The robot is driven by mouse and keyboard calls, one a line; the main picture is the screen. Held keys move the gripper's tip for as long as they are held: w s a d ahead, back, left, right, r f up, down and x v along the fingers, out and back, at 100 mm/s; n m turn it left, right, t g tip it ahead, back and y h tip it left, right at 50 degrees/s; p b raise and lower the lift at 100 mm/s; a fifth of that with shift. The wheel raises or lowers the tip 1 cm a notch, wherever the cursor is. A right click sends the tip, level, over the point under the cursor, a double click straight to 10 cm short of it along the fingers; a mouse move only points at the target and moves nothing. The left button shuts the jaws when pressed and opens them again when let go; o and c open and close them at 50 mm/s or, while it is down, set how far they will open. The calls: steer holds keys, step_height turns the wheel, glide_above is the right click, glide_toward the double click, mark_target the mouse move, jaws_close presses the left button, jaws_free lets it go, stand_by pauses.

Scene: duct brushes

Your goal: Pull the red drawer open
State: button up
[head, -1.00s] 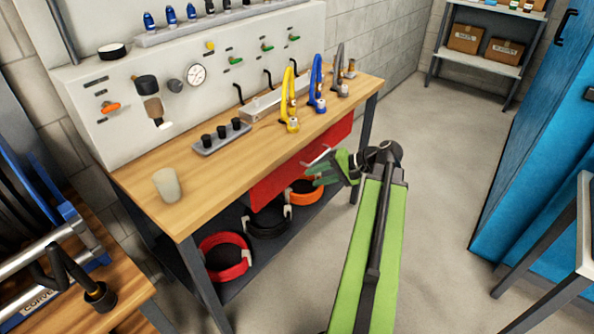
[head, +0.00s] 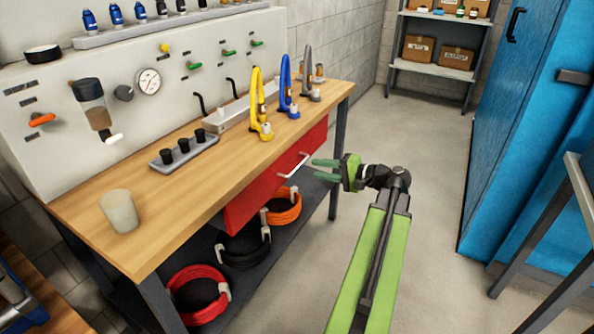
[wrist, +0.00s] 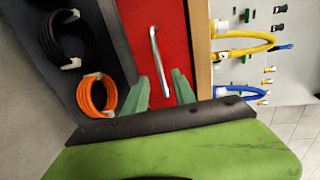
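The red drawer (head: 262,190) sits under the front edge of the wooden workbench, and its front looks flush with the bench. A pale metal bar handle (head: 294,165) is on its front; the wrist view shows the same handle (wrist: 155,50) on the red face. My gripper (head: 318,169) is just right of the handle in the head view, with a small gap between. In the wrist view my gripper (wrist: 160,84) has its two green fingers spread apart, with the handle's near end lying between them in the picture. Nothing is held.
The wooden workbench (head: 180,222) carries a cup (head: 119,211), yellow, blue and grey hoses. Red, black and orange coils (head: 283,208) lie on the shelf below the drawer. A blue cabinet (head: 510,130) stands at right; the floor between is clear.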

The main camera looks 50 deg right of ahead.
mark_target(299, 165)
steer(key=b+x, duration=0.1)
steer(key=x, duration=0.7)
steer(key=shift+w, duration=0.15)
jaws_close()
steer(key=shift+a+f, duration=0.1)
stand_by(1.0)
